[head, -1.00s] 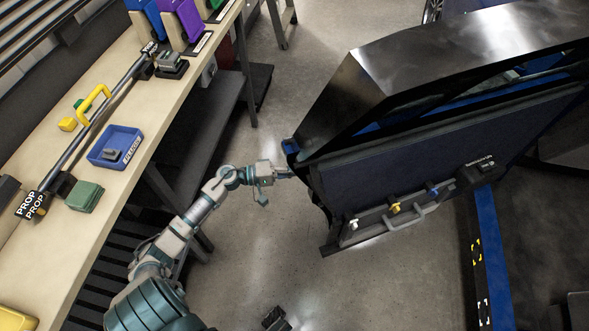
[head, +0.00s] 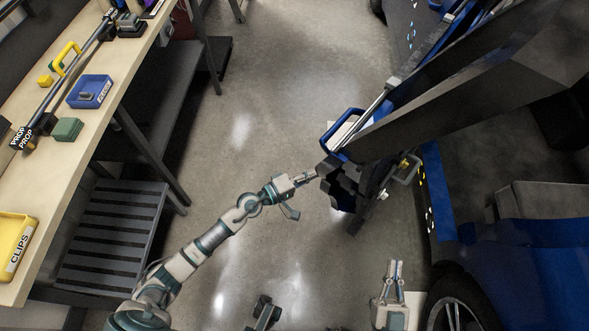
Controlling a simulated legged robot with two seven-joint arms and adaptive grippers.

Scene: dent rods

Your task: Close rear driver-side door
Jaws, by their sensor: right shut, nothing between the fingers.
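The dark car door (head: 440,95) stands open at the upper right, beside the blue car body (head: 540,265). I see it nearly edge-on, with its free edge (head: 345,188) towards the middle of the view. A grey pull handle (head: 405,172) shows at its lower side. My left gripper (head: 308,177) reaches in from the lower left with its tip at the door's free edge, apparently touching it. Its fingers are too small and partly hidden to read. My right gripper (head: 396,268) is shut and empty at the lower right, pointing up the picture, apart from the door.
A workbench (head: 115,110) runs along the left, with a blue bin (head: 90,91) and a yellow clips bin (head: 14,242) on it. A slatted shelf (head: 108,225) sits below. A car wheel (head: 455,310) is at the lower right. The middle floor is clear.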

